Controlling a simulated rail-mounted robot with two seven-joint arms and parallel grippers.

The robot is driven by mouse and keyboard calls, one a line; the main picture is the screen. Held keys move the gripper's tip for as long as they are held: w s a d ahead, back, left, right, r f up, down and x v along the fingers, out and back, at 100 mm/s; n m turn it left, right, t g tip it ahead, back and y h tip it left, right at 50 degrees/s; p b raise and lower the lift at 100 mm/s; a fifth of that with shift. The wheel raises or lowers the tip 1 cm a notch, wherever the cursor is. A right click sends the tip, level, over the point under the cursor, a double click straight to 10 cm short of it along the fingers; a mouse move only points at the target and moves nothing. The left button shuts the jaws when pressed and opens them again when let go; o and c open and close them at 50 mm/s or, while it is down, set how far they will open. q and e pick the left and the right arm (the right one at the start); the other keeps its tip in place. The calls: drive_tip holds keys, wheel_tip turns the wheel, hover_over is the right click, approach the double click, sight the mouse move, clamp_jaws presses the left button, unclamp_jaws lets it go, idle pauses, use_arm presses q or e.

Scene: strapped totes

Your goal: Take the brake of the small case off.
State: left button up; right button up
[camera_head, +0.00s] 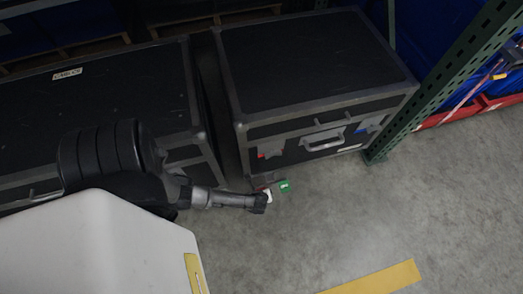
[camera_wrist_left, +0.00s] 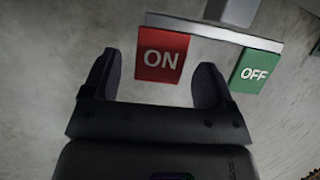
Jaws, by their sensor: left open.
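The small case (camera_head: 310,62) is a black box with grey metal edges, at the right in the head view. Its brake shows low at its front left corner, with a green tab (camera_head: 285,186) near the floor. In the left wrist view the brake has a red ON pedal (camera_wrist_left: 162,55) and a green OFF pedal (camera_wrist_left: 256,71) joined by a grey bar (camera_wrist_left: 215,32). My left gripper (camera_wrist_left: 152,76) is open, with its fingers on either side of the red ON pedal. I cannot tell whether they touch it. The OFF pedal is right of the right finger.
A larger black case (camera_head: 100,95) stands left of the small case, with a narrow gap between them. The concrete floor (camera_head: 390,210) in front is clear, with a yellow stripe (camera_head: 375,280).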

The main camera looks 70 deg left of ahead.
use_arm(q)
drive_tip(key=shift+w+a+f, duration=0.1)
drive_tip(key=shift+a+f, duration=0.05)
drive_tip(key=shift+f, duration=0.15)
use_arm(e)
drive_tip(key=shift+f, duration=0.25)
use_arm(q)
drive_tip(key=shift+c, duration=0.3)
